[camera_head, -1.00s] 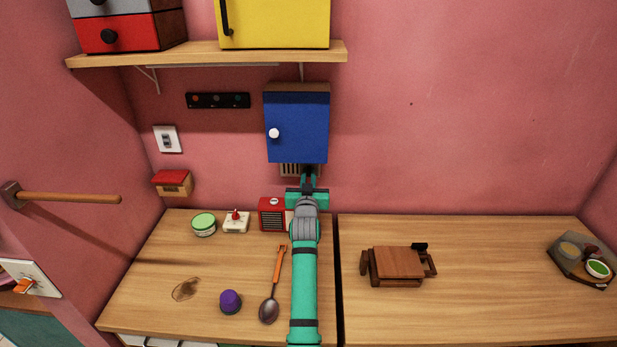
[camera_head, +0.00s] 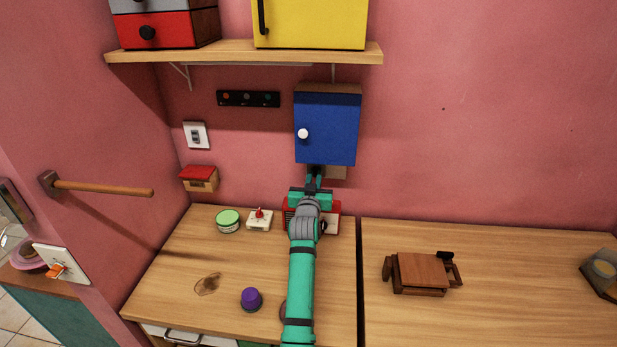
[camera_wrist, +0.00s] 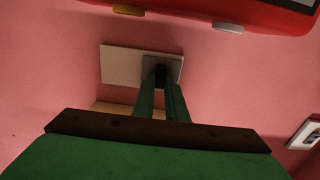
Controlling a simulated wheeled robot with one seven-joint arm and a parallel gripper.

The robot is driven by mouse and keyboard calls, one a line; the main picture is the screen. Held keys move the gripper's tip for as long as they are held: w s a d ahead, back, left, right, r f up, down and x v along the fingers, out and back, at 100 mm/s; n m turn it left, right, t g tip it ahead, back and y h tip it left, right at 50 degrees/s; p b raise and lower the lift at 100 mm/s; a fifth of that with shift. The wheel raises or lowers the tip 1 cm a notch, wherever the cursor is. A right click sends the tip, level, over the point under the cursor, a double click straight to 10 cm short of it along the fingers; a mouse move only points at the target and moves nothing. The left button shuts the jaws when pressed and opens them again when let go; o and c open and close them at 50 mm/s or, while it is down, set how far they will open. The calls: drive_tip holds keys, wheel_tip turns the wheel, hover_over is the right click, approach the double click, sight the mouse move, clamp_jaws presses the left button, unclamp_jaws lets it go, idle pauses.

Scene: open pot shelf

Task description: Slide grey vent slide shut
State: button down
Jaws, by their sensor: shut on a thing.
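The vent is a pale, plain panel (camera_head: 336,173) on the pink wall just under the blue cabinet; no slats show in it now. In the wrist view the pale panel (camera_wrist: 122,66) runs to the left of my fingers, with the grey slide piece (camera_wrist: 147,68) at its right end. My gripper (camera_head: 314,174) is at the left end of the vent in the head view, and my arm hides that part. In the wrist view my gripper (camera_wrist: 160,82) is shut on a dark part of the slide, with both fingers close together.
The blue cabinet (camera_head: 328,125) hangs close above my gripper. A red radio (camera_head: 333,215) stands right below, partly behind my arm. A green-lidded tub (camera_head: 228,220), a white timer-like box (camera_head: 260,220) and a purple knob-like item (camera_head: 251,299) are on the worktop (camera_head: 185,250).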

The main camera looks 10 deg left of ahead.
drive_tip(key=shift+a, duration=0.25)
drive_tip(key=c, duration=1.8)
unclamp_jaws()
drive_tip(key=shift+o, duration=0.2)
drive_tip(key=shift+s+d, duration=0.1)
drive_tip(key=s+d, duration=0.1)
drive_tip(key=s, duration=0.9)
drive_tip(key=shift+s, duration=0.35)
drive_tip(key=shift+w+d, duration=0.1)
drive_tip(key=shift+w, duration=0.05)
